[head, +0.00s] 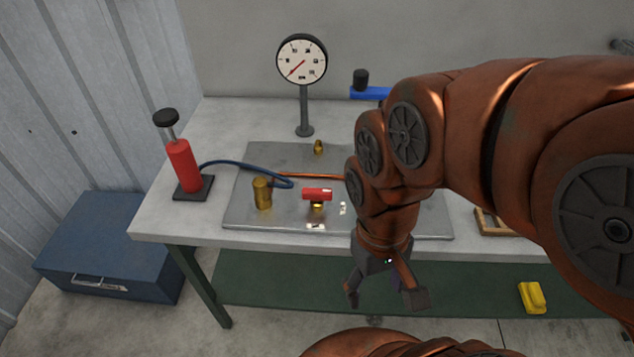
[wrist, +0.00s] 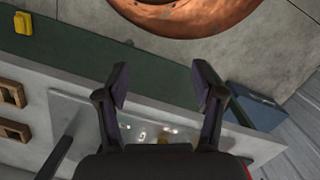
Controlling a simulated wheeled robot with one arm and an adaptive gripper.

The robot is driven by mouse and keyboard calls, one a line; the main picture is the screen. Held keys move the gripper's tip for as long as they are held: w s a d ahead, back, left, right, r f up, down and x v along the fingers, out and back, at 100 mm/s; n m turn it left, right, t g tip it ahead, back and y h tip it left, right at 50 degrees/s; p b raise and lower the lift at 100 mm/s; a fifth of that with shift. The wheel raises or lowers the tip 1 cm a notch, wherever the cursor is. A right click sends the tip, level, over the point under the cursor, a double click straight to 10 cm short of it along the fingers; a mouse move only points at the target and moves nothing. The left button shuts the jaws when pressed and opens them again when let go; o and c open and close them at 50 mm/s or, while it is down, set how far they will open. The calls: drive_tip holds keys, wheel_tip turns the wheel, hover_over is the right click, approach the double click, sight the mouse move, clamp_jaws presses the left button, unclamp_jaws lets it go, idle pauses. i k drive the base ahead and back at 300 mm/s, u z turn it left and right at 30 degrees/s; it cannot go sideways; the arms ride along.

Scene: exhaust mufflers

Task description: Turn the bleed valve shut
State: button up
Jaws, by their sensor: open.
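The bleed valve shows in the head view as a red handle (head: 317,195) on a small brass body (head: 317,207), standing on a grey metal plate (head: 245,218) on the bench. The handle lies roughly sideways in the picture. My gripper (head: 387,296) is open and empty, pointing down in front of the bench's front edge, to the right of and nearer than the valve. In the wrist view the two fingers (wrist: 161,88) are spread with nothing between them. The valve cannot be made out clearly there.
A red hand pump (head: 183,165) stands at left, its blue hose (head: 240,166) running to a brass cylinder (head: 262,193). A gauge (head: 302,62) stands behind. A small brass fitting (head: 318,147) sits at the plate's back. A blue toolbox (head: 110,248) and yellow object (head: 532,296) are lower down.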

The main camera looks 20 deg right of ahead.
sight(316, 194)
drive_tip(key=u, duration=0.55)
drive_tip(key=k, duration=1.3)
drive_tip(key=u, duration=1)
drive_tip(key=i, duration=1.35)
drive_tip(key=z, duration=0.85)
drive_tip(key=i, duration=0.25)
drive_tip(key=z, duration=0.25)
